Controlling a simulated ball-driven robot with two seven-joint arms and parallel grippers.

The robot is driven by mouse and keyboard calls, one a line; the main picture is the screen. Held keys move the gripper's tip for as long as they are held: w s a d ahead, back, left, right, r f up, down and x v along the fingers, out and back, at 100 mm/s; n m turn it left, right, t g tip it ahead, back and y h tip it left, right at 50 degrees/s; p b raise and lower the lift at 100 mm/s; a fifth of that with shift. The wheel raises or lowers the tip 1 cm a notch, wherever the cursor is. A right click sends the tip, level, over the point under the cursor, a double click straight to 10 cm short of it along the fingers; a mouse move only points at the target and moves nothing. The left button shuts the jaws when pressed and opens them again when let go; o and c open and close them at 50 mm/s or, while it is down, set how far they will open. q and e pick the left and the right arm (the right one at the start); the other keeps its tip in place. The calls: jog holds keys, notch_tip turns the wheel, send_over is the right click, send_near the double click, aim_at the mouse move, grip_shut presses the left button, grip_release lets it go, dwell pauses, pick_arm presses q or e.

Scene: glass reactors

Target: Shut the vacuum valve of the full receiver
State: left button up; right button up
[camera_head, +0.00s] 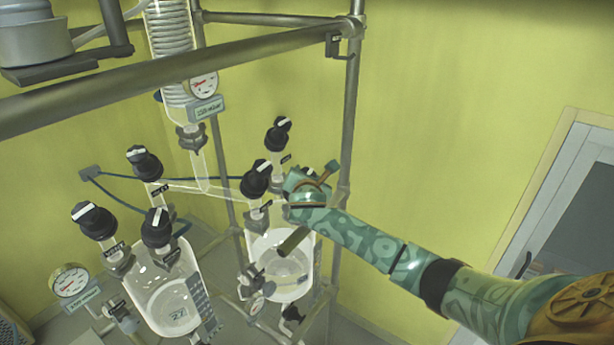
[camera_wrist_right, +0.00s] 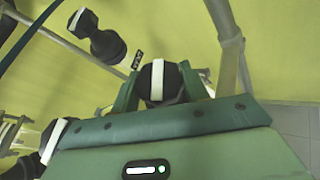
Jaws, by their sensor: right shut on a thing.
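My right gripper (camera_head: 308,183) is at the right-hand glass receiver (camera_head: 300,284), above its top. In the right wrist view its fingers (camera_wrist_right: 160,85) are shut around a black valve knob (camera_wrist_right: 158,78) with a white stripe. That stripe runs up and down in the picture. Two other black knobs of this receiver, a rear one (camera_head: 278,133) and a front one (camera_head: 257,178), stand free. The left-hand glass receiver (camera_head: 168,300) has several similar knobs, and nothing touches them. I cannot tell the liquid levels surely. My left gripper is out of view.
A metal frame (camera_head: 349,110) rises just behind my right gripper, and a thick bar (camera_head: 190,66) crosses above the receivers. A glass coil column (camera_head: 172,50) with a gauge (camera_head: 204,84) hangs above. Blue hoses (camera_head: 115,198) run at the left. Free room lies at the right.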

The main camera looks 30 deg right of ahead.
jog(key=shift+r+m+g+h, duration=0.15)
jog(key=shift+m+g+h, duration=0.55)
jog(key=shift+m+g, duration=0.4)
jog(key=shift+d, duration=0.1)
jog(key=o, duration=1)
jog(key=shift+s+a, duration=0.15)
jog(key=shift+a, duration=0.05)
jog(key=b+v, duration=0.2)
jog(key=v, duration=1.3)
jog(key=shift+s+a+r+b, duration=0.2)
jog(key=shift+s+r+b, duration=0.05)
jog(key=shift+r+b, duration=0.05)
